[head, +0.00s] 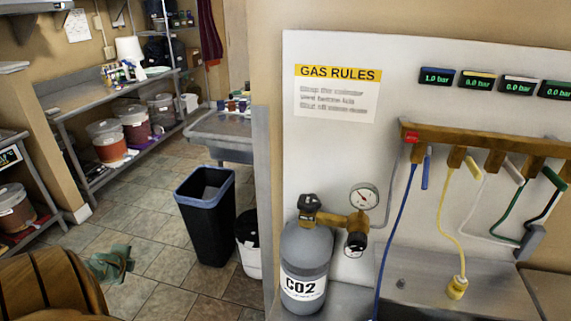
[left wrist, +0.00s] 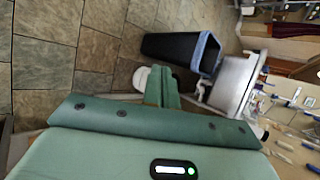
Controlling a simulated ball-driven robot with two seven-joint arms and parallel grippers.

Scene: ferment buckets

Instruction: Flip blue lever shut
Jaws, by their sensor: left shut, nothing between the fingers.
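The blue lever (head: 425,172) is under the left end of the brass manifold (head: 480,138) and points almost straight down. The yellow lever (head: 472,166), white lever (head: 514,171) and green lever (head: 554,179) slant down to the right. The blue-edged display (head: 437,77) reads 1.0 bar. My left gripper (head: 122,262) is low at the left in the head view, far from the lever. In the left wrist view its green fingers (left wrist: 162,80) are together and empty. The lever cannot be made out there. My right gripper is not in view.
A CO2 cylinder (head: 306,262) with a gauge (head: 364,197) stands left of the blue hose (head: 397,235). A wall edge (head: 263,200) separates the panel from the room. A black bin (head: 207,222) stands on the tiled floor. Shelves with buckets line the left.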

